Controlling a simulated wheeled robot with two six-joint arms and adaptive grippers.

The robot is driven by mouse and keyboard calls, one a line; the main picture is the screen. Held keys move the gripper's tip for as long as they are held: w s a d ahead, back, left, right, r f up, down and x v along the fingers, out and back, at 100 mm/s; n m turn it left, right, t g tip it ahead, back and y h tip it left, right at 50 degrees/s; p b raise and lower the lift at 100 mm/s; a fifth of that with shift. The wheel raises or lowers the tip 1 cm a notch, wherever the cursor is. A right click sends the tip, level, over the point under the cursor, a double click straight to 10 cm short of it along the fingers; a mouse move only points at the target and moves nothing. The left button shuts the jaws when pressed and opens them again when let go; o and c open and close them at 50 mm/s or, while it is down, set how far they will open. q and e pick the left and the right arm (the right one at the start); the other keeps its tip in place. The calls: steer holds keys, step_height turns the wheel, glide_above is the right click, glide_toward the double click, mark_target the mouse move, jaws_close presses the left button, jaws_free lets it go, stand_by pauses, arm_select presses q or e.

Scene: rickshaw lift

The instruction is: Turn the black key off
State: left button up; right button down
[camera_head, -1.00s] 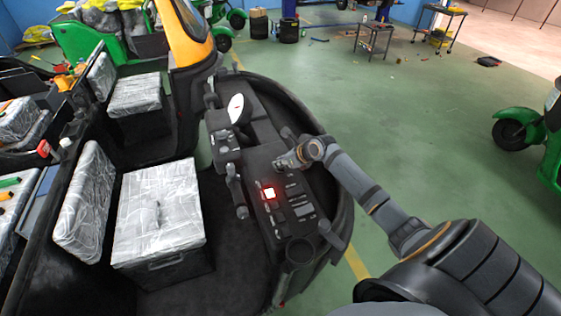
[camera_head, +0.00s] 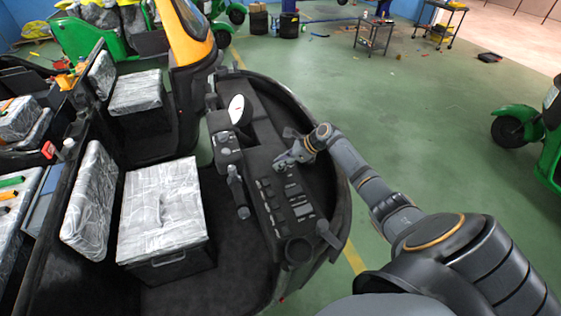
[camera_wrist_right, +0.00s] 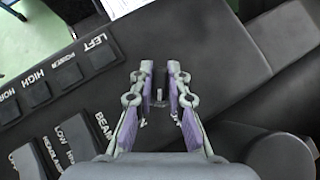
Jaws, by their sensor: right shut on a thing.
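My right gripper (camera_head: 286,163) reaches in from the right onto the rickshaw's black dashboard panel (camera_head: 283,215). In the right wrist view my right gripper (camera_wrist_right: 160,78) has its two purple-padded fingers close together, shut on a small dark key (camera_wrist_right: 159,96) on the panel. Most of the key is hidden between the fingers; in the head view I cannot make it out. No red light shows on the panel. My left gripper is not in view.
Labelled switches, among them LEFT (camera_wrist_right: 101,54), lie beside the fingers. The handlebar (camera_head: 238,190) is left of the panel. A plastic-wrapped seat (camera_head: 160,210) is further left. Green floor (camera_head: 420,130) is open to the right.

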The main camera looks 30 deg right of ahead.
steer(key=n+g+y+b, duration=0.1)
steer(key=n+b, duration=0.1)
steer(key=n+g+y+b, duration=0.1)
steer(key=n+g+b, duration=0.1)
steer(key=b, duration=0.1)
steer(key=shift+w+f+n+b, duration=0.1)
steer(key=shift+w+n+b, duration=0.05)
steer(key=shift+n+b, duration=0.15)
steer(key=shift+r+n+g+b, duration=0.2)
steer(key=shift+n+g+b, duration=0.4)
steer(key=shift+n+b, duration=0.3)
steer(key=c, duration=1.3)
jaws_free()
steer(key=v, duration=1.2)
steer(key=shift+d+f, duration=0.15)
